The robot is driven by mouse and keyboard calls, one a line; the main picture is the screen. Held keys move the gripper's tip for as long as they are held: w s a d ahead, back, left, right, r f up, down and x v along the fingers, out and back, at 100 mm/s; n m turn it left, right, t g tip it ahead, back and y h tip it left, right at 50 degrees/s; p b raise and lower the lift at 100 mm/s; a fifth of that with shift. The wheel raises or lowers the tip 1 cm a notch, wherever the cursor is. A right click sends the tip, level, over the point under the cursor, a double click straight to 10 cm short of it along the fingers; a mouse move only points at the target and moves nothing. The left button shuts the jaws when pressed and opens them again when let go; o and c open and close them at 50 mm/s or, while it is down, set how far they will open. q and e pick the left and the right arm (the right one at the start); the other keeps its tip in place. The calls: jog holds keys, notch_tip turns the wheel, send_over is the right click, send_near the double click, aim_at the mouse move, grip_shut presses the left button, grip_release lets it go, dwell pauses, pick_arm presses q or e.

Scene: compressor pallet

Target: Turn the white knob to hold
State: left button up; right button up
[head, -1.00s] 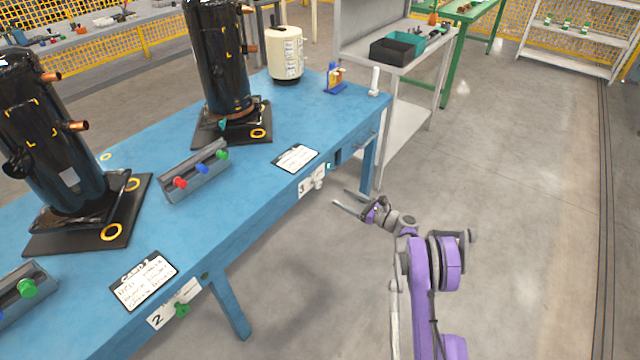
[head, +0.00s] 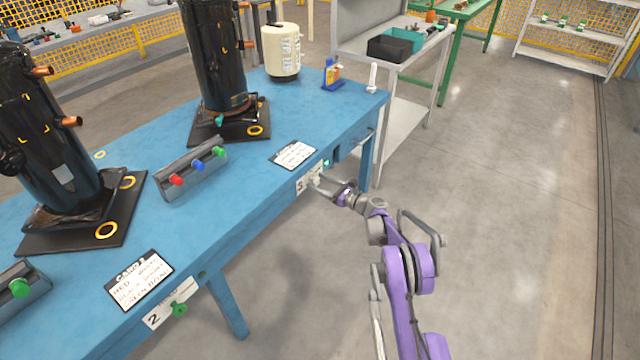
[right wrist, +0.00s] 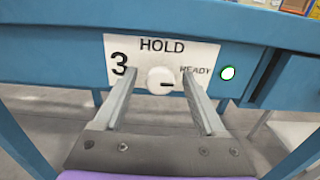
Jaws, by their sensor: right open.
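The white knob (right wrist: 160,80) sits on a white plate (right wrist: 118,48) marked 3, HOLD at the top and READY at the right. Its dark mark points right, toward READY. My right gripper (right wrist: 159,76) is open, with its fingers either side of the knob and a gap visible on both sides. In the head view the right gripper (head: 322,184) is at the front edge of the blue table, over the plate, and mostly hides the knob. My left gripper is not in view.
The blue table (head: 240,200) carries dark compressors (head: 214,60), a card (head: 294,153) and a block with red, blue and green caps (head: 190,172). A green knob (head: 179,309) is at station 2. Floor at right is clear.

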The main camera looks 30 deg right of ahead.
jog(key=shift+c, duration=0.3)
grip_shut()
jog(key=shift+n, duration=0.3)
jog(key=n+b, duration=0.1)
jog(key=n, duration=0.2)
jog(key=shift+f, duration=0.1)
jog(key=n+b, duration=0.1)
jog(key=n, duration=0.4)
jog(key=shift+s+a, duration=0.1)
jog(key=n+b, duration=0.1)
jog(key=n, duration=0.3)
jog(key=shift+f+n+b, duration=0.1)
jog(key=shift+n+b, duration=0.25)
jog(key=shift+n, duration=2.35)
